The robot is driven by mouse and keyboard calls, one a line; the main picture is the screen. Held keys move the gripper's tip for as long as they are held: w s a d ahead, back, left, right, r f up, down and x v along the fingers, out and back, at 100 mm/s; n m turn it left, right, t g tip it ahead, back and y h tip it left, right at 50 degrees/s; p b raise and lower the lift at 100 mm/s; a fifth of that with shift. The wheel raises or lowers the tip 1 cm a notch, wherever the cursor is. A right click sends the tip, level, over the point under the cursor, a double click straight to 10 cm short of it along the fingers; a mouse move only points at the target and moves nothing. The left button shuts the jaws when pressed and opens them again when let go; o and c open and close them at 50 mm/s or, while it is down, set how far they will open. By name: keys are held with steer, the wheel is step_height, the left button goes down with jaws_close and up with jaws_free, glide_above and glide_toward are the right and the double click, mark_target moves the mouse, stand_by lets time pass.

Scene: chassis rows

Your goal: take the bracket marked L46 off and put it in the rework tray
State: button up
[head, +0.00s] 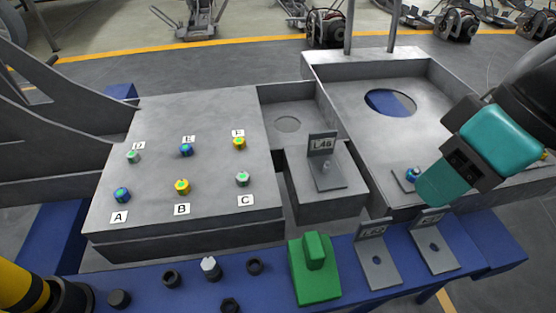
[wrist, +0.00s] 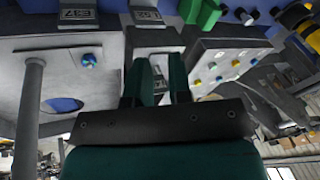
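The bracket marked L46 (head: 322,145) is a grey angle plate. Its labelled face stands upright and its foot lies on a grey block (head: 320,205), with a small pale stud at the foot. My gripper (head: 436,190) is teal and hangs to the right of this bracket, apart from it, over the right part of the chassis. In the wrist view my gripper (wrist: 160,64) shows two teal fingers with a gap and nothing held between them. The block lies beyond the fingers there. I cannot make out which thing is the rework tray.
A blue bench ledge (head: 205,285) in front carries two more labelled brackets (head: 377,262) (head: 434,245), a green block with a grip (head: 315,270) and several bolts or nuts. The left plate (head: 205,115) has coloured bolts lettered A to F. A blue-headed bolt (head: 413,174) stands beside my gripper.

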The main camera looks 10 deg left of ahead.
mark_target(330, 131)
steer(key=w+a+r+n+g+p, duration=0.1)
steer(key=w+a+r+n+p, duration=0.25)
steer(key=w+n+p, duration=0.35)
steer(key=w+a+r+n+p, duration=0.2)
steer(key=w+r+n+p, duration=0.25)
steer(key=w+p, duration=0.3)
steer(key=shift+n, duration=0.85)
steer(key=x, duration=0.4)
steer(key=w+b+x, duration=0.1)
steer(key=x, duration=0.3)
steer(key=b+x, duration=0.1)
steer(key=x, duration=0.3)
steer(key=shift+w+f, duration=0.15)
steer(key=shift+w, duration=0.15)
steer(key=shift+x, duration=3.1)
steer(key=shift+w, duration=0.1)
steer(key=shift+c, duration=0.4)
jaws_close()
